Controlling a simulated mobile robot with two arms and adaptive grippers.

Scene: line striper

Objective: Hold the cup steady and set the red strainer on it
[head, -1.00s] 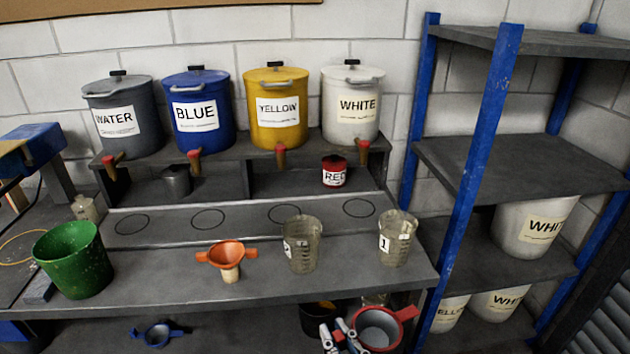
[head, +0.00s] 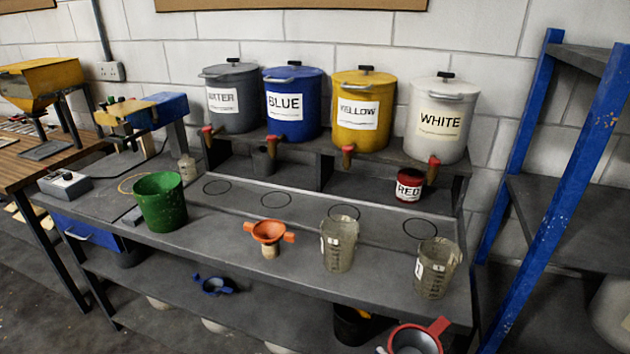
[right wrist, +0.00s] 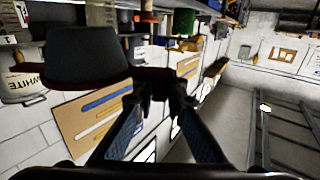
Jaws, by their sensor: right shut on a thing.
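The red strainer (head: 441,326) shows at the bottom edge of the head view, partly cut off, in front of the bench. In the right wrist view my right gripper (right wrist: 165,92) is shut on the strainer's red handle, and its dark bowl (right wrist: 85,55) fills the upper left. Two clear, stained measuring cups stand upright on the bench: one in the middle (head: 339,246) and one at the right (head: 438,268). The strainer is apart from both, nearest the right cup. My left gripper is not in view.
An orange strainer (head: 268,232) and a green bucket (head: 160,205) stand left of the cups. Labelled paint tubs with taps line the raised shelf behind, with a red tin (head: 409,186) below. A blue strainer (head: 214,285) lies on the lower shelf. A blue-posted rack (head: 570,180) stands right.

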